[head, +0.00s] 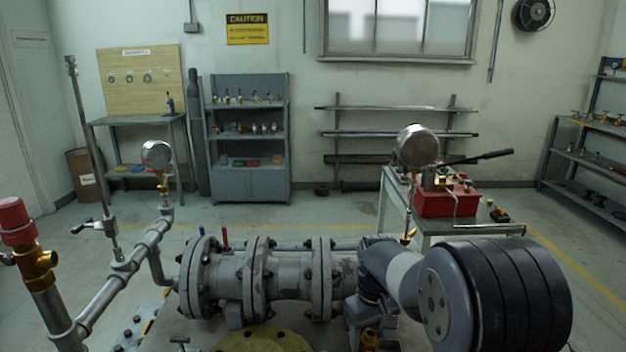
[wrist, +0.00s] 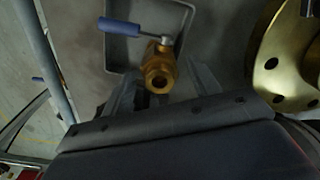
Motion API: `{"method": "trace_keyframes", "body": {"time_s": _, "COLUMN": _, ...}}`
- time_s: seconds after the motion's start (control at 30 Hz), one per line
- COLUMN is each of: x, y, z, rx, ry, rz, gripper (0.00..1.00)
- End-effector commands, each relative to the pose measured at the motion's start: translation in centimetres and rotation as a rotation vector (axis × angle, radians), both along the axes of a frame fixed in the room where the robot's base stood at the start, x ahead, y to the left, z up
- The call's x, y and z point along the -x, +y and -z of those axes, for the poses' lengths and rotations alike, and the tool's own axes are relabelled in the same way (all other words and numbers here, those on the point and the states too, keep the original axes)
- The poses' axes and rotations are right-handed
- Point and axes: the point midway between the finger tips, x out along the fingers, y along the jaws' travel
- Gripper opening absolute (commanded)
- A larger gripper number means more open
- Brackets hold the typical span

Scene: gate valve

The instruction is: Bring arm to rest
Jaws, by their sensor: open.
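My gripper (wrist: 165,85) shows in the wrist view as dark grey fingers, open and apart. A small brass ball valve (wrist: 158,73) with a blue lever (wrist: 135,28) appears between and beyond the fingers. I cannot tell whether they touch it.
A yellow-gold flange (head: 262,340) lies in front of the pipe. Gauges stand left (head: 156,154) and right (head: 417,147) of centre. A red-capped brass fitting (head: 14,215) rises at far left.

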Motion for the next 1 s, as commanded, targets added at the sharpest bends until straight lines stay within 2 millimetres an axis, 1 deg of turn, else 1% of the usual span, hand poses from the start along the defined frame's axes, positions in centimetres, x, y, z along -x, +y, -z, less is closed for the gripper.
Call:
{"method": "trace_keyframes", "body": {"time_s": 0.03, "x": 0.1, "y": 0.0, "z": 1.2, "rx": 0.0, "ry": 0.005, "rz": 0.0, "gripper": 0.58}}
{"method": "trace_keyframes", "body": {"time_s": 0.23, "x": 0.1, "y": 0.0, "z": 5.1, "rx": 0.0, "ry": 0.003, "rz": 0.0, "gripper": 0.58}}
{"method": "trace_keyframes", "body": {"time_s": 0.3, "x": -0.1, "y": 0.0, "z": 3.2, "rx": -0.001, "ry": -0.006, "rz": 0.0, "gripper": 0.58}}
{"method": "trace_keyframes", "body": {"time_s": 0.5, "x": 0.0, "y": 0.0, "z": 1.2, "rx": 0.0, "ry": -0.002, "rz": 0.0, "gripper": 0.58}}
{"method": "trace_keyframes", "body": {"time_s": 0.67, "x": 0.0, "y": 0.0, "z": 0.7, "rx": 0.0, "ry": -0.001, "rz": 0.0, "gripper": 0.58}}
{"method": "trace_keyframes", "body": {"time_s": 1.0, "x": 0.0, "y": 0.0, "z": 0.9, "rx": 0.0, "ry": 0.0, "rz": 0.0, "gripper": 0.58}}
